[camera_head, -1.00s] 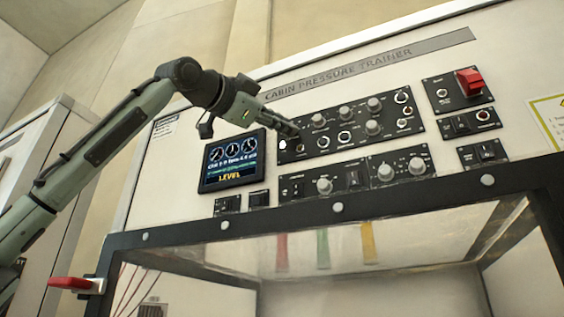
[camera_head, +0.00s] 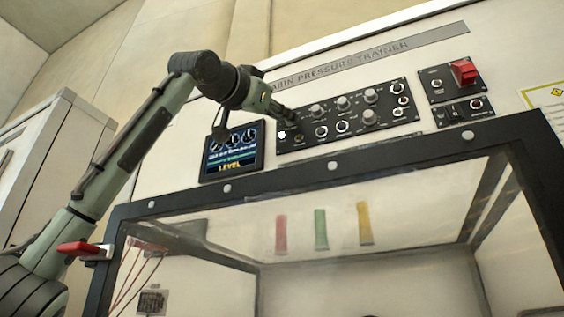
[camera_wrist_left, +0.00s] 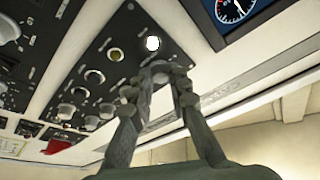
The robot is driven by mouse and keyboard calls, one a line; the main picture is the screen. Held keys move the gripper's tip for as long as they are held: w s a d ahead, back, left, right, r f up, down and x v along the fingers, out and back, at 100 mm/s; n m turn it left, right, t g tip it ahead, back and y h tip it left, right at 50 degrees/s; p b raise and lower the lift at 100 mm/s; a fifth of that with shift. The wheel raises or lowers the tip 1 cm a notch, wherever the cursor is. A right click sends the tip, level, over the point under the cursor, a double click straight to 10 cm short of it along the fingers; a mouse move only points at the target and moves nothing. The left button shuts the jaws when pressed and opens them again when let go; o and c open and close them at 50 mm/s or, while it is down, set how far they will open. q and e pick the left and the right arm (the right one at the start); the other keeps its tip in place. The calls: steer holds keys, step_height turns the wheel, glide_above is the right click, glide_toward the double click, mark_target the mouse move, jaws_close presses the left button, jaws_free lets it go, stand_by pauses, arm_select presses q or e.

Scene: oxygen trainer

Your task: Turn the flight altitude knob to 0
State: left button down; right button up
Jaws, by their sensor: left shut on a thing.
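My left gripper (camera_head: 290,121) reaches the upper left of the black control panel (camera_head: 327,148). In the left wrist view its fingers (camera_wrist_left: 166,72) are closed around a small spot at the panel's edge. The knob between them is mostly hidden, so its pointer cannot be seen. The panel lettering is too small to read, so I cannot tell from labels which knob is the flight altitude knob. A bright white lamp (camera_wrist_left: 152,43) sits beside the fingers; it also shows in the head view (camera_head: 282,134). My right gripper is in neither view.
A display reading LEVEL (camera_head: 232,153) is left of the panel. Several silver knobs, such as this one (camera_head: 370,117), are to the right. A red guarded switch (camera_head: 464,71) is at far right. The black frame (camera_head: 270,177) of a clear-fronted box crosses below.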

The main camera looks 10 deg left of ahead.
arm_select(q)
steer(key=shift+d+f+n+t+y+b, duration=0.1)
steer(key=shift+n+t+y+b, duration=0.35)
steer(key=shift+n, duration=0.85)
steer(key=shift+d+f+n+t+y+b, duration=0.15)
steer(key=shift+n+y, duration=0.6)
steer(key=shift+n, duration=0.55)
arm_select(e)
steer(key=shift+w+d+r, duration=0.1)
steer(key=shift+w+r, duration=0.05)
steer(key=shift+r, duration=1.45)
arm_select(q)
steer(key=shift+a+r, duration=0.1)
steer(key=shift+r, duration=0.05)
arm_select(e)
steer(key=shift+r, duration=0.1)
arm_select(q)
steer(key=c, duration=1.4)
jaws_free()
steer(key=shift+c, duration=0.2)
steer(key=v, duration=1.2)
